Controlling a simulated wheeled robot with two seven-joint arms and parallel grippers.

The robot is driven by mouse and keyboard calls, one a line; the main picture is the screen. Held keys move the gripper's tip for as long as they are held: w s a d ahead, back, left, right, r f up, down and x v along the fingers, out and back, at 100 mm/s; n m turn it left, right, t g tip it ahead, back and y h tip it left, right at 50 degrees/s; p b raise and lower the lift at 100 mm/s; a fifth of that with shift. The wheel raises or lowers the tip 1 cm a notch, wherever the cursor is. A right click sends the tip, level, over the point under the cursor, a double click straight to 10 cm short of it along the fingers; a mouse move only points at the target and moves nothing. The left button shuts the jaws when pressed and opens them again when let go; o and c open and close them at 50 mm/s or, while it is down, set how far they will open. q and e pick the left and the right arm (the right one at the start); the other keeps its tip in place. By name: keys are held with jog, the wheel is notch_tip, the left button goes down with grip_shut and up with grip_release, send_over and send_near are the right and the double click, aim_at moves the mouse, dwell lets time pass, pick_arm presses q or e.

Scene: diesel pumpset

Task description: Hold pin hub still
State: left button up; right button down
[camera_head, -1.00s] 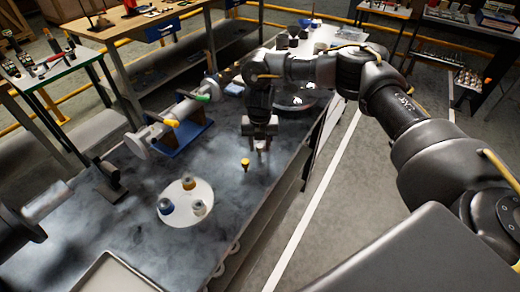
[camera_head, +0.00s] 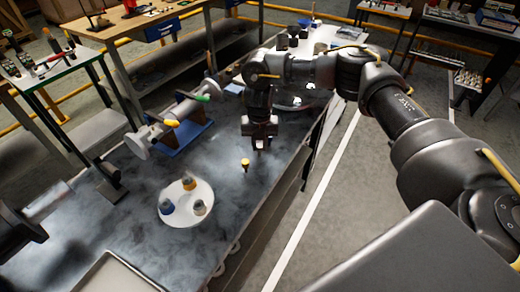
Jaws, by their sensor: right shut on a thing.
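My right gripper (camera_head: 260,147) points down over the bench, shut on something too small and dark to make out. A small yellow-topped piece (camera_head: 245,164) stands just below and left of its fingertips. I cannot tell whether the two touch. A round white plate (camera_head: 186,214) with a blue, a yellow and a grey capped piece lies on the bench to the lower left. None of these is plainly recognisable as the pin hub. At the left edge, a dark part (camera_head: 20,232) appears to belong to my left arm; its jaws cannot be made out.
A grey shaft assembly with yellow and green grips rests on a blue stand (camera_head: 186,137) behind the plate. A black bracket (camera_head: 108,183) stands at the bench's left. A pale tray (camera_head: 118,274) lies in front. Bare bench top surrounds the plate.

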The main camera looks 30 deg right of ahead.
aim_at(260, 146)
jog(key=shift+r+p, duration=1.4)
jog(key=shift+r, duration=0.3)
jog(key=shift+a+r+n, duration=0.35)
jog(key=shift+r+n, duration=0.05)
jog(key=shift+n, duration=0.6)
jog(key=s+a+r+n, duration=0.2)
jog(key=s+r+n, duration=0.2)
jog(key=n, duration=1.3)
jog(key=s+a+r+n, duration=0.3)
jog(key=s+n, duration=0.6)
jog(key=n, duration=0.7)
jog(key=shift+s+a+r+n, duration=0.15)
jog(key=shift+s+r+n, duration=0.2)
jog(key=shift+r, duration=0.35)
